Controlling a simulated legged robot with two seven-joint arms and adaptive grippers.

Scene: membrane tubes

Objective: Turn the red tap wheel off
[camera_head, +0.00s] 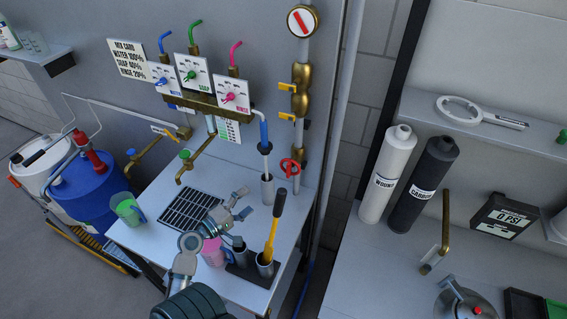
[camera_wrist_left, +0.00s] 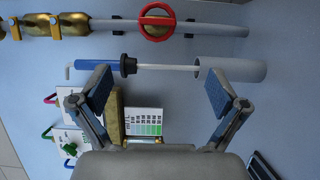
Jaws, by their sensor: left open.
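The red tap wheel (camera_head: 290,166) sits low on the vertical pipe at the right of the wall panel in the head view. In the left wrist view the red wheel (camera_wrist_left: 172,22) is a ring around a brass fitting at the top edge. My left gripper (camera_head: 243,203) is open and empty, over the white bench, below and left of the wheel and apart from it. Its two spread fingers (camera_wrist_left: 163,95) show in the left wrist view, with the wheel beyond them. My right gripper is not in view.
A blue-handled rod (camera_head: 264,138) stands in a grey cylinder (camera_head: 267,189) beside the wheel. A yellow-handled tool (camera_head: 273,228) stands in a dark holder, with a pink jug (camera_head: 212,253) near it. Brass valves (camera_head: 300,88) with yellow levers line the pipe above the wheel.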

